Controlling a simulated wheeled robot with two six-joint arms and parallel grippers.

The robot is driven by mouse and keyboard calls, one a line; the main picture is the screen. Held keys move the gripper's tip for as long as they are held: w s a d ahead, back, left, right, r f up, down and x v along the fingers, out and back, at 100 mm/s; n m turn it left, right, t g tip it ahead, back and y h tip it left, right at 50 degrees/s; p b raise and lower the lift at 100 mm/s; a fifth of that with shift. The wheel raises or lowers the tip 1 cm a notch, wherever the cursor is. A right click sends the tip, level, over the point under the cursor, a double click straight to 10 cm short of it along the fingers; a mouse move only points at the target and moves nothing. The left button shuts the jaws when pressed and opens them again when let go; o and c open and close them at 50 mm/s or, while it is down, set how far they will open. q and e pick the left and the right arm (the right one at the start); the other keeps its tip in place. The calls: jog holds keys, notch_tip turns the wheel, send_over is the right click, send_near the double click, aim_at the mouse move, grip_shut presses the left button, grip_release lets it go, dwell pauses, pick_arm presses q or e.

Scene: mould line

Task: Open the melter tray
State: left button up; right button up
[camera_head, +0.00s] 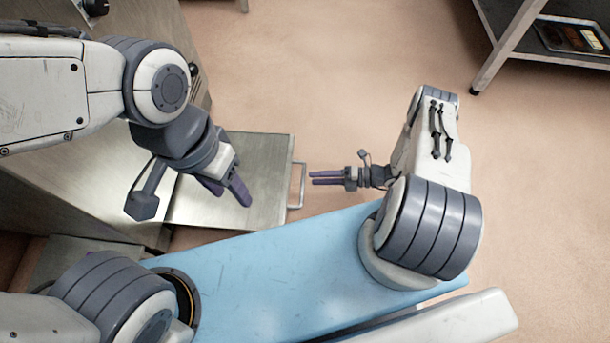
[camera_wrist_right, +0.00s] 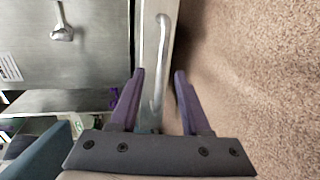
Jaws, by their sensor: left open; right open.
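The melter tray (camera_head: 262,160) is a flat grey metal box-like part beside the machine in the head view, with a bar handle (camera_head: 302,185) on its right side. My right gripper (camera_head: 311,178) is open just to the right of that handle, its fingers pointing left at it. In the right wrist view the handle (camera_wrist_right: 161,60) appears between the open fingers of my right gripper (camera_wrist_right: 160,74); contact cannot be told. My left gripper (camera_head: 230,189) is open and empty, and appears over the tray's top. The left arm hides part of the tray.
The metal machine body (camera_head: 110,195) stands at the left, partly behind my left arm. A metal rack (camera_head: 508,45) at the upper right holds a dark tray (camera_head: 572,38) with small items. The tan floor (camera_head: 340,90) between them is clear.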

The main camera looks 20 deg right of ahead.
jog(key=v, duration=0.4)
jog(key=shift+p, duration=0.3)
jog(key=shift+r, duration=0.1)
jog(key=a+r+n+g+h+p, duration=0.2)
jog(key=a+r+n+g+h, duration=0.15)
jog(key=r+n, duration=0.6)
jog(key=a+r+n+g+h+p, duration=0.25)
jog(key=a+r+n+g, duration=0.35)
jog(key=r, duration=0.6)
jog(key=a+r+n+g+h+p, duration=0.2)
jog(key=a+r+n+p, duration=0.1)
jog(key=r+n, duration=0.7)
jog(key=s+a+r+n+t+h+p, duration=0.2)
jog(key=s+r+n+t+h+p, duration=0.1)
jog(key=s+r+n, duration=0.65)
jog(key=s+a+r+n+t+h+p, duration=0.1)
jog(key=s+r+n+t+h+p, duration=0.2)
jog(key=s+r+n, duration=0.65)
notch_tip(320, 180, up, 41)
jog(key=w+n+p, duration=0.2)
jog(key=p, duration=3.5)
jog(key=shift+w+f+n+p, duration=0.15)
jog(key=shift+w+n+p, duration=0.15)
jog(key=shift+w+n, duration=0.1)
